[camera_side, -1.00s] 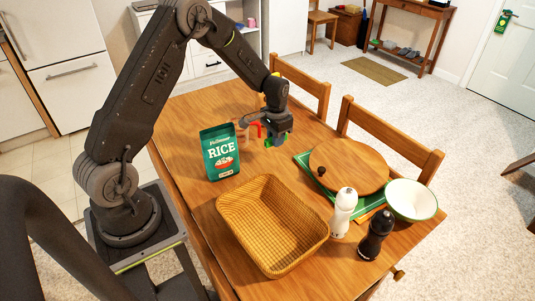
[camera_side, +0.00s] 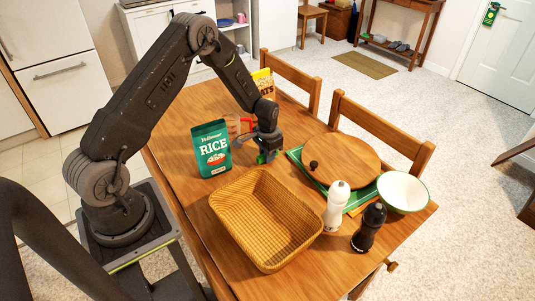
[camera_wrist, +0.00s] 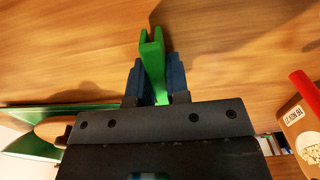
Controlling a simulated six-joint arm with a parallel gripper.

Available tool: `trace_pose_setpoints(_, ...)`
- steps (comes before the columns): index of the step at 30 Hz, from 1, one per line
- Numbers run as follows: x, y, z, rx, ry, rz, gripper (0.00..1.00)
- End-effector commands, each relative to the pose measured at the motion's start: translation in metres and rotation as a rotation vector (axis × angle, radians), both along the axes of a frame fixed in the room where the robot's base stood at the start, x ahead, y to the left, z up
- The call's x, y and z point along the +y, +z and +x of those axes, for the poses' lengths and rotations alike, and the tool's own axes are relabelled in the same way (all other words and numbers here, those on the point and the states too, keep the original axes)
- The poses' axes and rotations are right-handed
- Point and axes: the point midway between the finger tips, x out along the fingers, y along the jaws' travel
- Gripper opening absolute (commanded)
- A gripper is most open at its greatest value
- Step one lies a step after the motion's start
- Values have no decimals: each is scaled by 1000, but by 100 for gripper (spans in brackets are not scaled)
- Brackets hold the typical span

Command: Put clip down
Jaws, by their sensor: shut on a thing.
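My gripper (camera_wrist: 153,85) is shut on a green clip (camera_wrist: 152,55), which sticks out beyond the blue fingertips over the wooden table. In the side view my gripper (camera_side: 267,152) is low over the table, right of the green rice bag (camera_side: 212,150) and left of the round wooden board. Only a small part of the green clip (camera_side: 262,158) shows there. I cannot tell whether the clip touches the tabletop. A red clip (camera_wrist: 304,86) sits at a brown packet (camera_wrist: 303,128) right of my gripper in the wrist view.
A wicker basket (camera_side: 225,222) stands in front. The round board (camera_side: 345,160) lies on a green tray (camera_side: 297,157). A white bowl (camera_side: 403,192), white mill (camera_side: 336,207) and black mill (camera_side: 369,228) stand at the right. A yellow oats bag (camera_side: 264,82) is behind my arm.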

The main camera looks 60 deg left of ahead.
Motion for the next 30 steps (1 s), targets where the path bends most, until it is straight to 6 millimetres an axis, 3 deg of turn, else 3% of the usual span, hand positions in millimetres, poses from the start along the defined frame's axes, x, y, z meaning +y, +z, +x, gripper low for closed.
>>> trace_pose_setpoints(13, 0, -12, 0, 0, 0, 0, 0)
trace_pose_setpoints(14, 0, -12, -1, 0, 0, 0, 19)
trace_pose_setpoints(20, 0, -12, -1, 0, 0, 0, 38)
trace_pose_setpoints(25, -1, 6, 0, -2, 0, 0, 42)
trace_pose_setpoints(30, 0, 43, 1, -5, 0, 1, 42)
